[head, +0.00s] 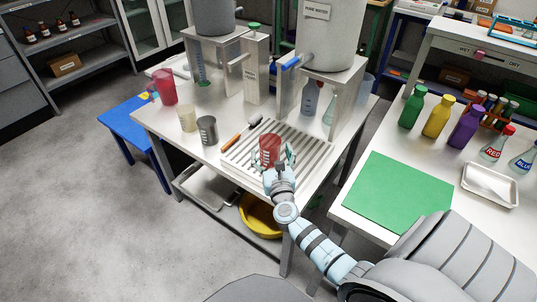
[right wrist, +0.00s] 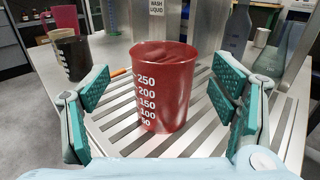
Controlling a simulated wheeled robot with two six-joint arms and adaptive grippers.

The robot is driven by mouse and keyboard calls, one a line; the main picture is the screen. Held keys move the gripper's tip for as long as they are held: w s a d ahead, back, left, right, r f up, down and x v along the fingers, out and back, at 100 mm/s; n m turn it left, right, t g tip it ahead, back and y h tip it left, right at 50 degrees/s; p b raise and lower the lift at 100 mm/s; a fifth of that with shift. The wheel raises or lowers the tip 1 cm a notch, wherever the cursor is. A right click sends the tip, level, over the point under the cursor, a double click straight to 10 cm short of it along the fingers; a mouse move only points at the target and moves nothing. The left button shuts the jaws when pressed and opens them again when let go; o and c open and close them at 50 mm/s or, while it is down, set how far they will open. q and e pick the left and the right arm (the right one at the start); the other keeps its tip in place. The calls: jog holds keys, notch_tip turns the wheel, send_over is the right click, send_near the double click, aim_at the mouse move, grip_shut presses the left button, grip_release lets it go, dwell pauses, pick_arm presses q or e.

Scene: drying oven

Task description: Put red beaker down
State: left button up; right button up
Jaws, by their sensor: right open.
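The red beaker (right wrist: 160,88) has white volume marks and stands upright on the slatted drain rack (head: 286,163). In the head view the beaker (head: 268,150) is near the rack's middle. My right gripper (right wrist: 160,105) is open, with one teal-padded finger on each side of the beaker and a visible gap to both. In the head view my right gripper (head: 277,160) is at the beaker's near side. My left gripper is not in view.
A dark grey beaker (head: 207,130), a cream beaker (head: 187,119) and a taller pink-red beaker (head: 164,87) stand left on the same table. A screwdriver-like tool (head: 241,131) lies beside the rack. The pure water tank (head: 329,38) stands behind. A green mat (head: 391,191) lies on the right table.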

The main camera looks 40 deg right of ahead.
aim_at(268, 136)
jog(key=x, duration=0.3)
jog(key=b+x, duration=0.1)
jog(key=x, duration=0.1)
jog(key=shift+s+d+r, duration=0.1)
jog(key=shift+d+r, duration=0.1)
jog(key=shift+r, duration=0.05)
jog(key=shift+s, duration=0.1)
jog(key=c, duration=1.1)
jog(key=shift+r, duration=0.1)
